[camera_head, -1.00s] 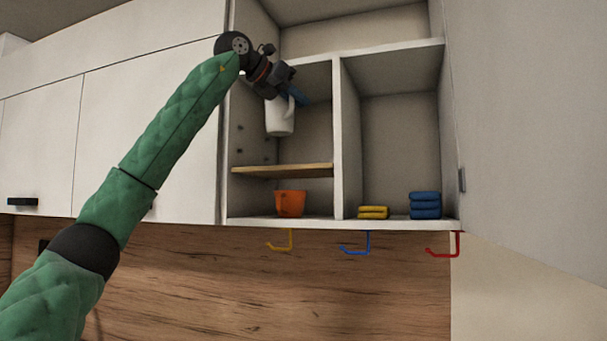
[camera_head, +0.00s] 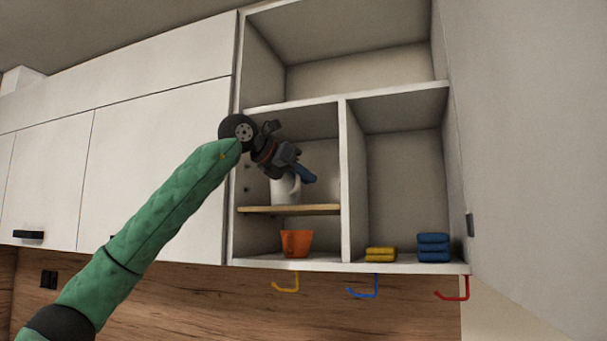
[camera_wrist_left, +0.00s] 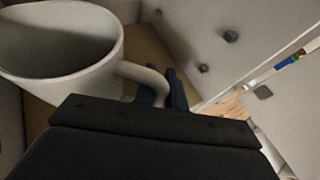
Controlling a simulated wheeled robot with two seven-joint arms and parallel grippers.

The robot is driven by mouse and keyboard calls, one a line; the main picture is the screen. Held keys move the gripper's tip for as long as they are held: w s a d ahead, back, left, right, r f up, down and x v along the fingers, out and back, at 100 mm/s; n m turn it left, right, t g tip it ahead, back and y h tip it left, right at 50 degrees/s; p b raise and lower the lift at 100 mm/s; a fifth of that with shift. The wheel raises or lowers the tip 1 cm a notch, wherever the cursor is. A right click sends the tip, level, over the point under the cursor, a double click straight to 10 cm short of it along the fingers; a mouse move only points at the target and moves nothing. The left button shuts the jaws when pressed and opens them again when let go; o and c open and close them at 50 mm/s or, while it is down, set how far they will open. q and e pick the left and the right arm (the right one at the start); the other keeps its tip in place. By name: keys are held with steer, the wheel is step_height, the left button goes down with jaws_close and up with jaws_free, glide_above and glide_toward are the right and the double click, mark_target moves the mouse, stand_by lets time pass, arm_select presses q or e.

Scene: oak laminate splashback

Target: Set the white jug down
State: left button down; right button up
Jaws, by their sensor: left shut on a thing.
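The white jug (camera_head: 284,190) is upright in the left middle compartment of the open cabinet, at the wooden shelf (camera_head: 300,210). Its base appears to meet the shelf board; I cannot tell whether it bears weight there. My left gripper (camera_head: 304,174) is shut on the jug's handle. In the left wrist view the jug (camera_wrist_left: 62,55) shows its open, empty-looking mouth, with its handle between the blue fingertips (camera_wrist_left: 165,88). The gripper hides the jug's upper part in the head view. My right gripper is not in view.
An orange cup (camera_head: 298,243) stands below the wooden shelf. Folded yellow cloths (camera_head: 380,254) and blue cloths (camera_head: 433,247) lie in the right compartment. A vertical divider (camera_head: 346,180) stands right of the jug. Yellow, blue and red hooks hang beneath the cabinet.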

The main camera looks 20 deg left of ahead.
arm_select(q)
steer(key=shift+s+d+r, duration=0.1)
steer(key=shift+s+d, duration=0.05)
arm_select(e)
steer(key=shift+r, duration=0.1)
arm_select(q)
steer(key=c, duration=1.5)
jaws_free()
steer(key=shift+o, duration=0.2)
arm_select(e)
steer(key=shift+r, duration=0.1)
